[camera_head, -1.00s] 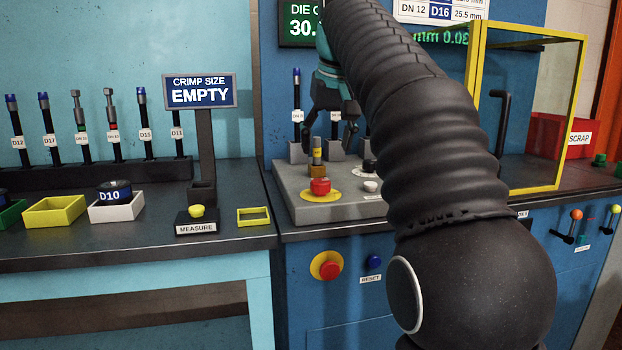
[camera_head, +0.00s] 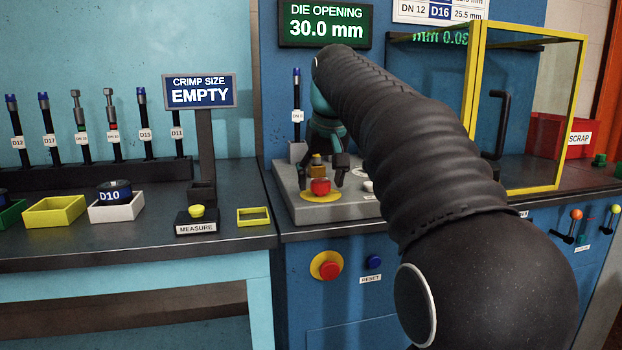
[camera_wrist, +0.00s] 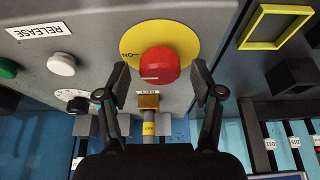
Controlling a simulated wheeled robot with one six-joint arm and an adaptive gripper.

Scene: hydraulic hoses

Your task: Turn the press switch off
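The switch is a red knob (camera_head: 320,187) on a round yellow plate (camera_head: 309,197) on top of the grey control box. In the wrist view the red knob (camera_wrist: 160,65) has a pale line on its face, and the plate reads ON beside it. My gripper (camera_head: 322,178) is above the knob, pointing down. In the wrist view my gripper (camera_wrist: 160,76) is open, with one finger on each side of the knob and gaps visible. A brass piece (camera_wrist: 149,101) with a grey, yellow-banded stem shows between the fingers, just behind the knob.
A white button (camera_wrist: 62,64), a green button (camera_wrist: 6,68) and a white dial (camera_wrist: 72,97) share the grey control box (camera_head: 345,214). A yellow-framed guard (camera_head: 474,80) stands right of my arm. A small yellow tray (camera_head: 254,224) lies left of the box.

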